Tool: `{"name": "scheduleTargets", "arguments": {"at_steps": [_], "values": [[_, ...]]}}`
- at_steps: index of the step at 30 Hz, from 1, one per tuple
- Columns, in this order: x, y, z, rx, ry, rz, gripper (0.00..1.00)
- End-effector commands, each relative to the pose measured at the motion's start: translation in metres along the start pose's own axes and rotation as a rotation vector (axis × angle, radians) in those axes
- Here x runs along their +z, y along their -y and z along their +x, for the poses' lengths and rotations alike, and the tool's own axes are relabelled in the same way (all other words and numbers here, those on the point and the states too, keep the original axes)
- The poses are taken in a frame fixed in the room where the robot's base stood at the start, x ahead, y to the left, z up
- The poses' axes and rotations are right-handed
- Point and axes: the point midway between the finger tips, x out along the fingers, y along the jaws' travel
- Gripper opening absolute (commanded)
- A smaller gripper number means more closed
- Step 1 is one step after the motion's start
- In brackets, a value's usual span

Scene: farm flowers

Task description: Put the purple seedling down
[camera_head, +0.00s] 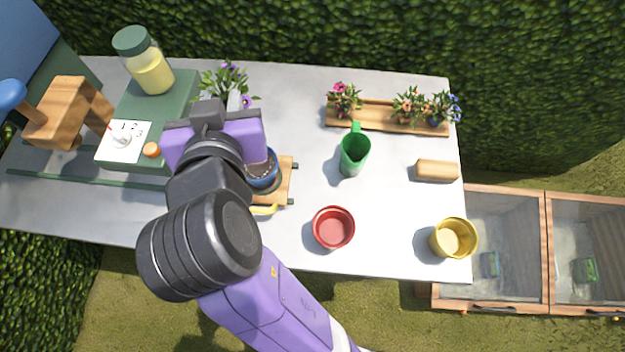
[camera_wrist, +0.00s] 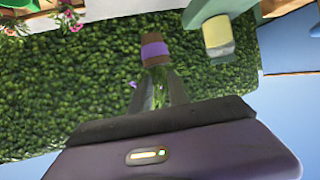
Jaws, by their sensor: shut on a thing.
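The purple seedling (camera_head: 226,82) shows in the head view as green leaves with purple flowers, above the table's back left part. In the wrist view its brown root plug with a purple band (camera_wrist: 153,46) points away from my gripper. My gripper (camera_wrist: 160,92) is shut on its green stems, with a purple flower beside the fingers. In the head view my gripper (camera_head: 234,101) is partly hidden by my wrist. A wooden tray (camera_head: 385,117) at the back right holds pink, red and blue seedlings, with bare room between them.
A green watering can (camera_head: 354,153), red pot (camera_head: 333,228), yellow pot (camera_head: 453,238) and wooden block (camera_head: 437,171) stand on the grey table. A blue pot (camera_head: 264,171) is partly hidden by my arm. A green machine with a jar (camera_head: 147,62) stands left; a hedge borders the back.

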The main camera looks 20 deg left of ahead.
Motion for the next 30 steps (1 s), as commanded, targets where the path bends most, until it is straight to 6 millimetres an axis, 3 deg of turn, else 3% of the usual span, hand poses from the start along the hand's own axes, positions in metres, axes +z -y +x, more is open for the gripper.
{"name": "scheduleTargets", "arguments": {"at_steps": [5,21,30], "values": [[0.005,0.006,0.001,-0.027,0.003,-0.029,0.00],[0.118,0.002,0.047,-0.024,0.005,-0.038,0.00],[0.147,0.001,0.060,-0.023,0.001,-0.034,0.00]]}}
